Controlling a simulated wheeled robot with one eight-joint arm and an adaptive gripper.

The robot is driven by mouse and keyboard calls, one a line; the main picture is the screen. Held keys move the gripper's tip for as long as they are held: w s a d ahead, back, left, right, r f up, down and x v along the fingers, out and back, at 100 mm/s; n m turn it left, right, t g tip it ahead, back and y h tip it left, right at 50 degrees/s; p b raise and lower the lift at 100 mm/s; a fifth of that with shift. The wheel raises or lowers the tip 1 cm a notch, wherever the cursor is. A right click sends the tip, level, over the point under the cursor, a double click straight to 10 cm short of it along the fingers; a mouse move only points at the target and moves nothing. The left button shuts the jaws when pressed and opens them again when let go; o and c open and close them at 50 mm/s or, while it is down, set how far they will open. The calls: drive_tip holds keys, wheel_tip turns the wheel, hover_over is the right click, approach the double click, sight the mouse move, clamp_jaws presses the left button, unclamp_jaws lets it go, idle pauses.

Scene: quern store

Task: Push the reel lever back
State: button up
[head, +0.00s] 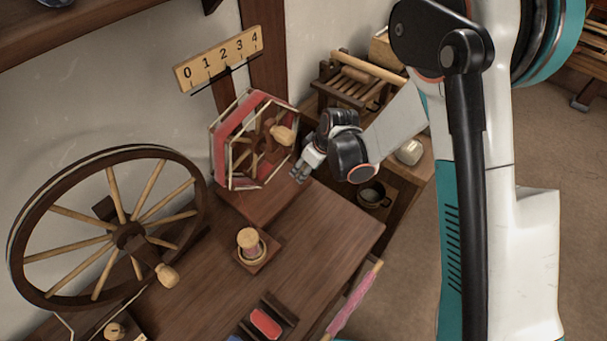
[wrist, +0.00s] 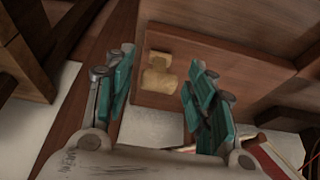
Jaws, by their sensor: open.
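The reel (head: 222,140) is a six-sided frame wound with red yarn, standing on a wooden base at the back of the bench. A pale wooden knob (head: 284,134) sticks out from its hub. My gripper (head: 299,174) is beside the reel's lower right, pointing down and left. In the wrist view my gripper (wrist: 163,58) is open and empty. A pale wooden knob (wrist: 159,80) with a square end shows between its fingers, seemingly apart from them; I cannot tell whether this is the lever. A corner of red yarn (wrist: 280,160) shows at lower right.
A spoked wheel (head: 130,235) stands on the bench (head: 310,235) at left. A small spool (head: 250,243) and a red shuttle (head: 266,322) lie nearer. A numbered board (head: 218,58) is above the reel. A side shelf (head: 408,180) with pots stands at right.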

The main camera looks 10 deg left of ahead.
drive_tip(key=shift+b+x, duration=0.35)
drive_tip(key=shift+x, duration=1)
drive_tip(key=shift+c, duration=0.2)
drive_tip(key=c, duration=1.1)
